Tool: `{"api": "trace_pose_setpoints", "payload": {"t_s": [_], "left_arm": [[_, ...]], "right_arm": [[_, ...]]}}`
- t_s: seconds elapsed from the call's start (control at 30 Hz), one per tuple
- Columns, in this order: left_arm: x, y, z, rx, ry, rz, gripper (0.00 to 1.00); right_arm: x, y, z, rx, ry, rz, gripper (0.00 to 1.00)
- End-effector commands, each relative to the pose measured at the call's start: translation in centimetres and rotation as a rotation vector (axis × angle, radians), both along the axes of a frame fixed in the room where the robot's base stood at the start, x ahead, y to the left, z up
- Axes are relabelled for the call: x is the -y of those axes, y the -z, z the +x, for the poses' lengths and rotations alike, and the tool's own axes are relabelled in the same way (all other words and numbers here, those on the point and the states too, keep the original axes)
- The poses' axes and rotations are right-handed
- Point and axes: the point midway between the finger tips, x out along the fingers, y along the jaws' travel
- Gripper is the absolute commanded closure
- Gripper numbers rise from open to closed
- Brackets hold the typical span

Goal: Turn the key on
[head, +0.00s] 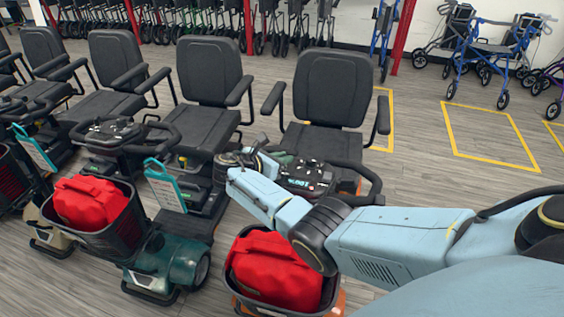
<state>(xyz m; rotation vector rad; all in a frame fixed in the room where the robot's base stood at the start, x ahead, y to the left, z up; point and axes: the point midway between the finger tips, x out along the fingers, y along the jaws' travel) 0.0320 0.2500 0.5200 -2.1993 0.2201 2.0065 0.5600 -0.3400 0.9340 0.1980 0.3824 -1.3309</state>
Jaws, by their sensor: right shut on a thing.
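The nearest scooter has a black seat (330,90) and a control console (305,175) with black handlebars. A small blue-green lit spot shows on the console's face. My right arm, light blue, reaches in from the right and passes in front of this scooter. My right gripper (256,152) is at the left side of the console, by the handlebar. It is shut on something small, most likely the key. The key itself is too small or hidden to make out, so its turn position cannot be told. My left gripper is not in view.
A red bag (275,270) sits in the nearest scooter's front basket, below my arm. A second scooter stands close on the left, with a red bag (90,202) in its basket and a teal tag (165,185). Walkers (490,50) stand at the back right. Yellow-outlined floor there is clear.

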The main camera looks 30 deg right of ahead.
Motion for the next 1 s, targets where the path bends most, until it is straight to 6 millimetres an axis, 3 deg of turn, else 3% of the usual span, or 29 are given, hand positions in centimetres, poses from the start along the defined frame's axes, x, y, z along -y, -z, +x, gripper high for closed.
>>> {"api": "trace_pose_setpoints", "payload": {"t_s": [0.53, 0.57, 0.7, 1.0], "left_arm": [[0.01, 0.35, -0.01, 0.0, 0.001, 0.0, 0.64], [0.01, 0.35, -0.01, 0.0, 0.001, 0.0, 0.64], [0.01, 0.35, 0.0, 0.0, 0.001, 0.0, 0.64], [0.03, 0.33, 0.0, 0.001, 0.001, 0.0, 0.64]], "right_arm": [[-0.01, 0.15, -0.11, -0.005, 0.031, 0.0, 1.0], [-0.01, 0.15, -0.11, -0.005, 0.031, 0.0, 0.84], [-0.01, 0.14, -0.08, -0.005, 0.03, 0.001, 0.66], [-0.07, 0.01, -0.03, -0.004, 0.028, -0.001, 0.64]]}}
